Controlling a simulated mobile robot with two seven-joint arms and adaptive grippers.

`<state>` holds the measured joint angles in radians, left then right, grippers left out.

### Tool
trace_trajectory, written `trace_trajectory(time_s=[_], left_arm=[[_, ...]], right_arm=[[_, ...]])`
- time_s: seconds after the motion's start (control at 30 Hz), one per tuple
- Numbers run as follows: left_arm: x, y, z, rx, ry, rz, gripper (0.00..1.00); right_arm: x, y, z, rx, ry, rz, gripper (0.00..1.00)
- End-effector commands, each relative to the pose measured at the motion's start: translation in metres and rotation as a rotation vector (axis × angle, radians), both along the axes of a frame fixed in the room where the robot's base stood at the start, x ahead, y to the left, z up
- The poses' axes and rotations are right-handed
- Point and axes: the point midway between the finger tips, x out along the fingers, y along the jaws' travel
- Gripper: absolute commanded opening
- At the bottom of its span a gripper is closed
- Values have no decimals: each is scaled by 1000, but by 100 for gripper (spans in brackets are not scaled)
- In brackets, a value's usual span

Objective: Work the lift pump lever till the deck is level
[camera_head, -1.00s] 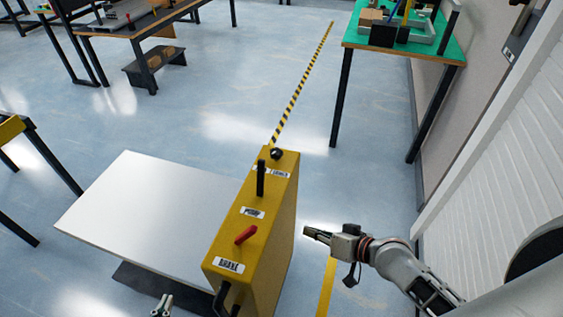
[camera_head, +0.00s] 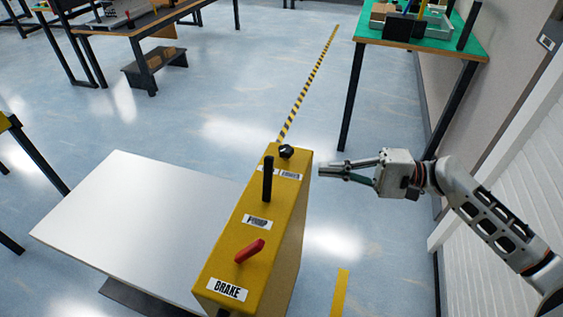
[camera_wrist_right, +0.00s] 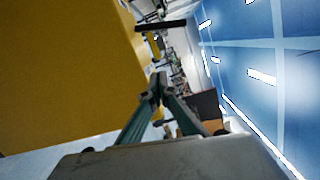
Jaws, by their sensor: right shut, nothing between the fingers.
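My right gripper (camera_head: 320,169) is shut and empty, to the right of the column's far end and apart from the lever. In the right wrist view the shut fingertips (camera_wrist_right: 158,86) are beside the column's yellow side (camera_wrist_right: 60,70), and a black bar (camera_wrist_right: 160,25), seemingly the lever, sticks out beyond. My left gripper is out of view.
A red lever (camera_head: 250,250) sits by the BRAKE label (camera_head: 227,289), and a black knob (camera_head: 286,151) is at the column's far end. A green-topped table (camera_head: 400,42) stands at the back right. Floor (camera_head: 230,105) behind the column is clear.

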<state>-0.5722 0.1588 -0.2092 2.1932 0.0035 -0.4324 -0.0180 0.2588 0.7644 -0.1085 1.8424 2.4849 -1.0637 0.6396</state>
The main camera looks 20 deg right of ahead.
Motion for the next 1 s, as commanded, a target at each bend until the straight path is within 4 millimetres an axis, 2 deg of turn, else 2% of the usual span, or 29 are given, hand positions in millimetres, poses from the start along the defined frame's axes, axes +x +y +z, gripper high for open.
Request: trace_trajectory(time_s=[0.03, 0.2, 0.3, 0.67, 0.83, 1.0], left_arm=[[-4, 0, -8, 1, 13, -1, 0], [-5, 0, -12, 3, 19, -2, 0], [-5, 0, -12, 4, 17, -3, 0], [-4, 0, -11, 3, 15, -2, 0], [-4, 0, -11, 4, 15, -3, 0], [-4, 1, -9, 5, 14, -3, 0]], right_arm=[[1, -3, 2, 29, 17, 14, 0], [3, -9, 25, 101, 40, 45, 0], [3, -11, 31, 118, 43, 51, 0], [3, -10, 33, 121, 43, 53, 0], [9, 4, 35, 123, 40, 54, 0], [19, 33, 38, 123, 38, 54, 0]])
